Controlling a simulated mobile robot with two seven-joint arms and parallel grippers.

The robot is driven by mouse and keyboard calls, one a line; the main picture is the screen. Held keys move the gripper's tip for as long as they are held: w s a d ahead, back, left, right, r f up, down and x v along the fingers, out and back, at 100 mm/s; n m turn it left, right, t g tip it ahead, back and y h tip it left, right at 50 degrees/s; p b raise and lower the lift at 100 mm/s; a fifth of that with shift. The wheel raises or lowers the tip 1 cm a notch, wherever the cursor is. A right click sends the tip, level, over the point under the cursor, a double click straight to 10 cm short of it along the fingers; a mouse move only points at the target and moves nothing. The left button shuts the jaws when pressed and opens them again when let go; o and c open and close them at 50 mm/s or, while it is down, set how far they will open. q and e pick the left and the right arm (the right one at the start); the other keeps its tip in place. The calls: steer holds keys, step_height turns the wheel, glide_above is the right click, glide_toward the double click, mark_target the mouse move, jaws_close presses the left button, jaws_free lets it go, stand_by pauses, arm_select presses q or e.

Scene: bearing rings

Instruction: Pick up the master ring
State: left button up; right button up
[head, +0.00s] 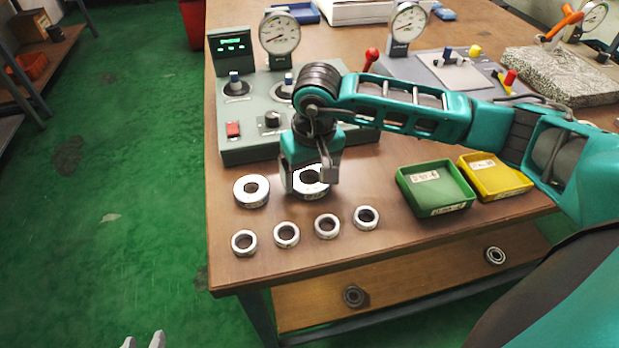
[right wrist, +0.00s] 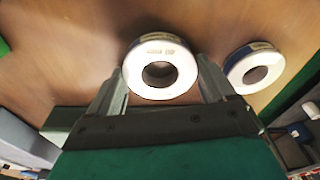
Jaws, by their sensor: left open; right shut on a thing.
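Two larger silvery rings with dark sides lie near the front left of the table; their labels are too small to read, so I cannot tell which is the master ring. My right gripper (head: 310,180) is shut on the right-hand large ring (head: 325,189), at or just above the tabletop. In the right wrist view, this ring (right wrist: 160,48) sits between the fingers. The other large ring (head: 240,194) lies free beside it and also shows in the right wrist view (right wrist: 235,70). My left gripper (head: 143,340) is open and empty, low over the floor, only its tips showing.
Several smaller rings (head: 286,234) lie in a row along the table's front edge. A grey-green gauge panel (head: 250,150) stands behind. A green tray (head: 435,187) and a yellow tray (head: 495,174) are to the right. Two bearings (head: 353,296) lie on the lower shelf.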

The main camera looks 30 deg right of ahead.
steer(key=shift+r, duration=0.1)
steer(key=c, duration=0.3)
step_height(320, 180, up, 19)
steer(key=p, duration=0.1)
glide_above(302, 189)
step_height(302, 189, down, 9)
steer(key=shift+f+n, duration=0.2)
steer(key=shift+n, duration=0.1)
